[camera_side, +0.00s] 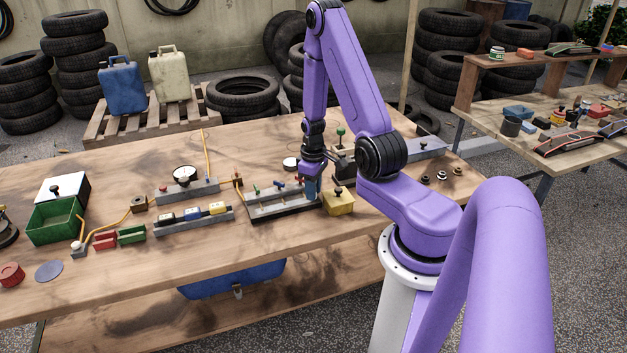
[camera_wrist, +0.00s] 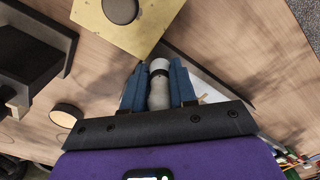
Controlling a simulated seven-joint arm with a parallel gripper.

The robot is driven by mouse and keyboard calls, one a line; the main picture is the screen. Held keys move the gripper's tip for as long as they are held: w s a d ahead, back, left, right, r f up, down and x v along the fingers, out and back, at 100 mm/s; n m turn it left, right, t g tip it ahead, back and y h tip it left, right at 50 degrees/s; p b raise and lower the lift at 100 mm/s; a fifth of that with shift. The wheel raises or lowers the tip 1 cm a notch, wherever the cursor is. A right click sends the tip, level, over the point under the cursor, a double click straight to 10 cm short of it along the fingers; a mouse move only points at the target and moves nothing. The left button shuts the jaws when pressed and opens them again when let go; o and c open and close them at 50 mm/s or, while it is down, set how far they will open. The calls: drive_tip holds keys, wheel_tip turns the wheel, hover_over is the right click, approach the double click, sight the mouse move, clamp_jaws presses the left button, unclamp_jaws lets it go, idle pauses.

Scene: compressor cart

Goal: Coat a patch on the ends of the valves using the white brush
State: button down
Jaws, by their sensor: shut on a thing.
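My gripper (camera_side: 312,192) is low over the workbench, at the right end of a grey rack (camera_side: 268,212) with several small valves with coloured handles (camera_side: 277,185). In the wrist view my gripper (camera_wrist: 159,68) has its blue fingers closed on a pale, rounded upright piece, which looks like the white brush (camera_wrist: 158,90). Its bristle end cannot be made out, and in the side view the fingers hide it. I cannot tell whether it touches anything.
A yellow block with a dark knob (camera_side: 339,204) stands close right of my gripper; it also shows in the wrist view (camera_wrist: 150,38). A grey rail with coloured blocks (camera_side: 193,220), a gauge (camera_side: 184,174) and a green bin (camera_side: 55,222) lie left. Several small dark rings (camera_side: 441,175) lie right.

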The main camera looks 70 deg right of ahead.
sight(257, 212)
drive_tip(key=shift+w+a+f, duration=0.15)
drive_tip(key=shift+w+a, duration=0.15)
drive_tip(key=shift+w+a+f, duration=0.15)
drive_tip(key=shift+w+a, duration=5.45)
drive_tip(key=shift+s+d, duration=5.8)
drive_tip(key=shift+s+d+r, duration=0.15)
drive_tip(key=shift+d+r, duration=0.05)
drive_tip(key=shift+a+r, duration=0.1)
drive_tip(key=shift+r, duration=3.8)
